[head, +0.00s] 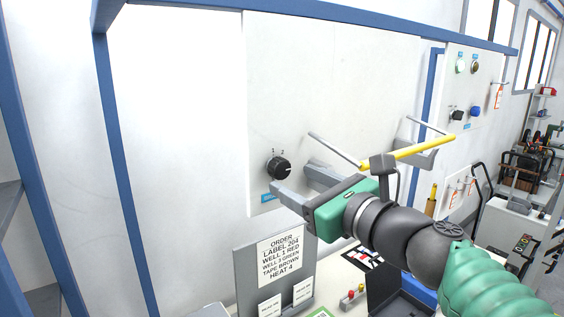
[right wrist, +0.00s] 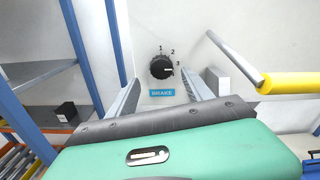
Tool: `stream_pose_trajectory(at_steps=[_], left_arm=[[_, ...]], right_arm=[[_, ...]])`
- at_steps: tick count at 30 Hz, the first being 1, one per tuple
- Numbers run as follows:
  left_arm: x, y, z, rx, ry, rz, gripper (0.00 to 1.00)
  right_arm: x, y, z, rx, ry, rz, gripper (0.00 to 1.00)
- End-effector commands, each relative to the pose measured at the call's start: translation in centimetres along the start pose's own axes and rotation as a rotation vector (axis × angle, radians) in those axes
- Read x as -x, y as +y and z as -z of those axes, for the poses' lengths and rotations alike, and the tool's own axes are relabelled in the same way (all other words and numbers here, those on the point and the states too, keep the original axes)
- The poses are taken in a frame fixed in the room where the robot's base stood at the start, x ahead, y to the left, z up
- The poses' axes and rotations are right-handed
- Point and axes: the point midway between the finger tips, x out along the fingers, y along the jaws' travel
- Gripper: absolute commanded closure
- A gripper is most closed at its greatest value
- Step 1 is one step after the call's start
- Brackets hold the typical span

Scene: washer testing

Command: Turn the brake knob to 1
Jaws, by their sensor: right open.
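The brake knob (head: 280,168) is a round black dial on the white panel in the head view. In the right wrist view, the knob (right wrist: 161,67) has the marks 1, 2 and 3 around its upper right and a blue BRAKE label (right wrist: 162,93) below. Its light pointer mark seems to face right, near or just below 3; the exact setting is hard to tell. My right gripper (head: 293,178) is open and empty in front of the panel. Its two fingers reach toward the knob, one on each side in the wrist view, apart from it. My left gripper is not in view.
A yellow-gripped lever (head: 408,152) on metal brackets sticks out right of the knob, close to my right wrist. An order sign (head: 279,252) stands below. Another panel with buttons (head: 475,111) is at the right. The panel left of the knob is clear.

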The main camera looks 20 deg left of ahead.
Motion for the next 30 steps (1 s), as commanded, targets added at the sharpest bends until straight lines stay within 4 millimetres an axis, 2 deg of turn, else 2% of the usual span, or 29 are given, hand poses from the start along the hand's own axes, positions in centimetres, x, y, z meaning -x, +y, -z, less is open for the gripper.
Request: stream_pose_trajectory(at_steps=[1, 7, 17, 30], left_arm=[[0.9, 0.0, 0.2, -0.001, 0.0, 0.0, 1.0], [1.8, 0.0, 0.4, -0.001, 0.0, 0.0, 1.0], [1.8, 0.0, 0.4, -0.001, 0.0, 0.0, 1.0], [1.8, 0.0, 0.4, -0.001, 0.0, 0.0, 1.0]], right_arm=[[-1.1, -0.1, -0.4, -0.003, 0.001, -0.003, 0.41], [-4.2, 0.2, -0.3, 0.002, 0.001, -0.001, 0.41], [-5.0, 0.4, -0.1, 0.003, 0.002, -0.001, 0.42], [-4.7, 0.3, 0.0, 0.002, 0.002, 0.0, 1.0]])
